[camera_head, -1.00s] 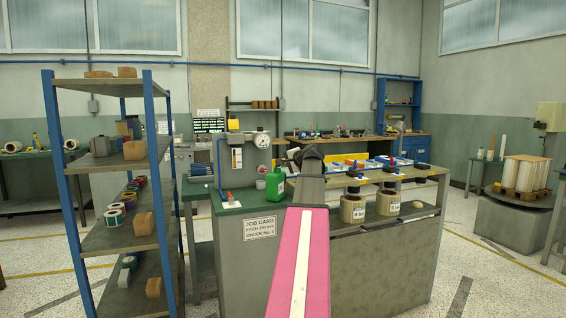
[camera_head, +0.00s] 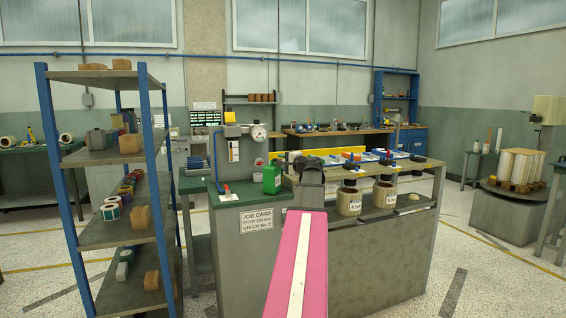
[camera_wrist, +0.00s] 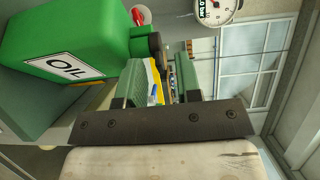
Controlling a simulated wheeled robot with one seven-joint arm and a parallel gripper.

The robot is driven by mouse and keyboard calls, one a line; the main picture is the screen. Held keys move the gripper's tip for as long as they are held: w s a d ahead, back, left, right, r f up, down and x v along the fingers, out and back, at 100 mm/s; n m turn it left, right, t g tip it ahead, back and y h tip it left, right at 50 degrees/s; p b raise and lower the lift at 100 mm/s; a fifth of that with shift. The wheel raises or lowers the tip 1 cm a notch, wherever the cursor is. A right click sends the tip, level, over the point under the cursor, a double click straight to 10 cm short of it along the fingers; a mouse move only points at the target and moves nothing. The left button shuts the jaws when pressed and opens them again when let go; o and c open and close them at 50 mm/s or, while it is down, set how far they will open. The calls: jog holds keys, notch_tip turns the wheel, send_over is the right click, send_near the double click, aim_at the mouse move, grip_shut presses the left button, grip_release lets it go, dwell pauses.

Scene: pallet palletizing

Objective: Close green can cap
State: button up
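The green can (camera_head: 272,178) stands on the green-topped bench corner. In the wrist view the can (camera_wrist: 75,35), labelled OIL, fills the upper left and looks tilted because of the camera angle. A dark round cap (camera_wrist: 147,42) shows at its neck; I cannot tell whether it is fully closed. My gripper (camera_wrist: 160,80) is open, with a clear gap between its two greenish fingers. The left finger is near the can and below the cap in the picture; contact cannot be told. In the head view my gripper is right of the can, its fingers hidden by my wrist.
A pressure gauge (camera_head: 258,132) and panel stand behind the can. A red-handled lever (camera_head: 226,189) is left of it on the bench. Two labelled jars (camera_head: 349,200) (camera_head: 385,197) sit on the shelf at right. A tall shelf rack (camera_head: 110,237) stands at left.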

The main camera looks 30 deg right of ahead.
jog(key=s+d, duration=0.1)
jog(key=s, duration=0.9)
jog(key=shift+s+d, duration=0.35)
dwell(0.3)
